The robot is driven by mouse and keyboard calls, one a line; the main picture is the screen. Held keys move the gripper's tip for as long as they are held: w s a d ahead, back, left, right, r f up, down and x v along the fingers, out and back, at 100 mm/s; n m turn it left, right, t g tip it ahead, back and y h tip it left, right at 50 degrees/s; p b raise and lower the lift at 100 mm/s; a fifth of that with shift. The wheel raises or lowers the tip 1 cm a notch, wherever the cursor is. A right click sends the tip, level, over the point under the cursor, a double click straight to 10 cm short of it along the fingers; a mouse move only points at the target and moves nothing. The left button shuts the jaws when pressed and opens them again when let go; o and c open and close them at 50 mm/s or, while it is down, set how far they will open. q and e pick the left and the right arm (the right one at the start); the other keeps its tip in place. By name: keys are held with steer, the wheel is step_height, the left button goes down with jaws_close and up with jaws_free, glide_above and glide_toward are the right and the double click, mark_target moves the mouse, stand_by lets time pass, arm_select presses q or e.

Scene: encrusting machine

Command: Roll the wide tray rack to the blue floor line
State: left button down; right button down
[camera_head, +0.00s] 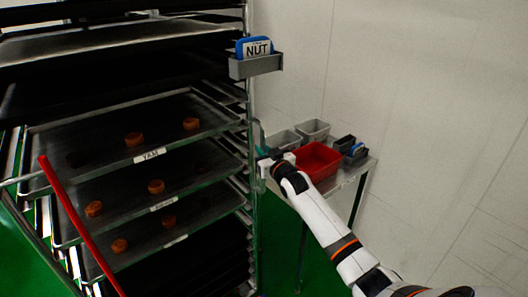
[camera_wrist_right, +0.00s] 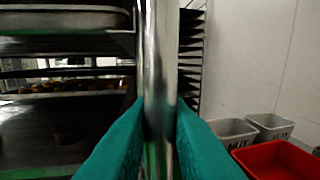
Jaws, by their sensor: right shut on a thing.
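The wide tray rack (camera_head: 252,222) fills the left of the head view, with metal trays on several levels. Some trays carry small round brown pieces, and one has a label reading YAM (camera_head: 149,156). My right gripper (camera_head: 263,160) is at the rack's right front upright. In the right wrist view its teal fingers are shut around the shiny vertical post (camera_wrist_right: 158,70), one on each side. My left gripper is not in view. I cannot make out the blue floor line.
A grey holder (camera_head: 255,68) with a NUT card is on the rack's upright. Right of the rack, a small table (camera_head: 356,172) bears a red bin (camera_head: 318,161) and grey bins (camera_head: 313,130). A pale wall bounds the right. A red bar (camera_head: 75,218) crosses the lower left. The floor is green.

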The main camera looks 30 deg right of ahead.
steer(key=shift+w+d+r, duration=0.1)
steer(key=shift+r, duration=0.35)
steer(key=c, duration=1.4)
jaws_free()
steer(key=shift+f, duration=0.15)
steer(key=shift+s+f, duration=0.2)
steer(key=s+a+b, duration=0.1)
steer(key=s+b, duration=0.2)
steer(key=s, duration=0.9)
steer(key=shift+a+r, duration=0.15)
steer(key=shift+a, duration=0.05)
steer(key=shift+w, duration=0.1)
